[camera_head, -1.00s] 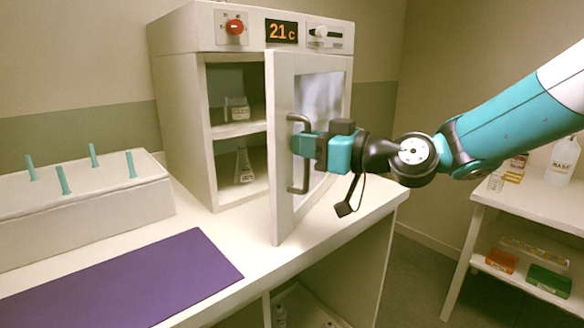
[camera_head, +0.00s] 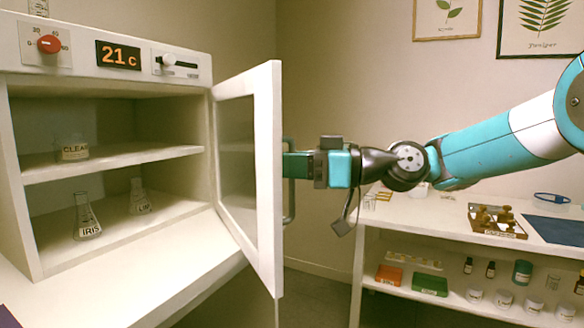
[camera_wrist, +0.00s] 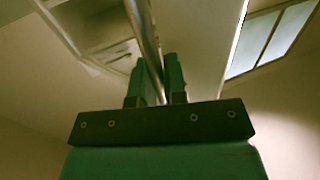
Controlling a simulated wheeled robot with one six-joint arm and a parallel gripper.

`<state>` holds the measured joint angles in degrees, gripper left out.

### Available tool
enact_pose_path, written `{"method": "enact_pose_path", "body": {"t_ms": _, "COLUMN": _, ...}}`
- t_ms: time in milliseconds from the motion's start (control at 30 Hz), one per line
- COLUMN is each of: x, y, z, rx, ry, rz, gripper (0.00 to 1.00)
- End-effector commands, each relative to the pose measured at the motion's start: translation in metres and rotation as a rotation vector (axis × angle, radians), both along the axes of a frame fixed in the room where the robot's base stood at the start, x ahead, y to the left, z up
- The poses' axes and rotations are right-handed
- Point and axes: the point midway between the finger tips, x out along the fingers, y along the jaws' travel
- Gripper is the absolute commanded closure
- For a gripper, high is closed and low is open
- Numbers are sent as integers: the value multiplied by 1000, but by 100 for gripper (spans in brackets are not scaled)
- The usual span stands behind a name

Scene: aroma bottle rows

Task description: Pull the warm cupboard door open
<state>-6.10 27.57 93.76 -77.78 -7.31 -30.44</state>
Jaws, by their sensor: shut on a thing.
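The warm cupboard (camera_head: 110,55) stands at the left in the head view, with a display reading 21 C. Its framed glass door (camera_head: 265,180) stands wide open, swung out to the right of the cupboard. My gripper (camera_head: 293,166) is at the outer face of the door, on its handle (camera_head: 288,205). In the wrist view, the metal bar of the handle (camera_wrist: 143,35) runs between the two green fingers of my gripper (camera_wrist: 158,80), which are shut on it.
Inside the cupboard, flasks labelled IRIS (camera_head: 87,218) and LIM (camera_head: 140,198) stand on the floor and a CLEA container (camera_head: 75,150) on the shelf. A side table (camera_head: 440,230) at the right holds a tray (camera_head: 497,220) and several bottles and jars below.

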Motion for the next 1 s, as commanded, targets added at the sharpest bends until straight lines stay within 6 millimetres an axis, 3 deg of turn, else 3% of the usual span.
{"method": "enact_pose_path", "body": {"t_ms": 367, "x": 1, "y": -1, "z": 1, "rx": 3, "ry": 4, "rz": -1, "gripper": 100}}
{"method": "enact_pose_path", "body": {"t_ms": 400, "x": 1, "y": -1, "z": 1, "rx": 3, "ry": 4, "rz": -1, "gripper": 78}}
{"method": "enact_pose_path", "body": {"t_ms": 467, "x": 1, "y": -1, "z": 1, "rx": 1, "ry": 3, "rz": -1, "gripper": 65}}
{"method": "enact_pose_path", "body": {"t_ms": 500, "x": 1, "y": -1, "z": 1, "rx": 1, "ry": 3, "rz": -2, "gripper": 63}}
{"method": "enact_pose_path", "body": {"t_ms": 1000, "x": 1, "y": -6, "z": -1, "rx": 0, "ry": 0, "rz": 0, "gripper": 63}}
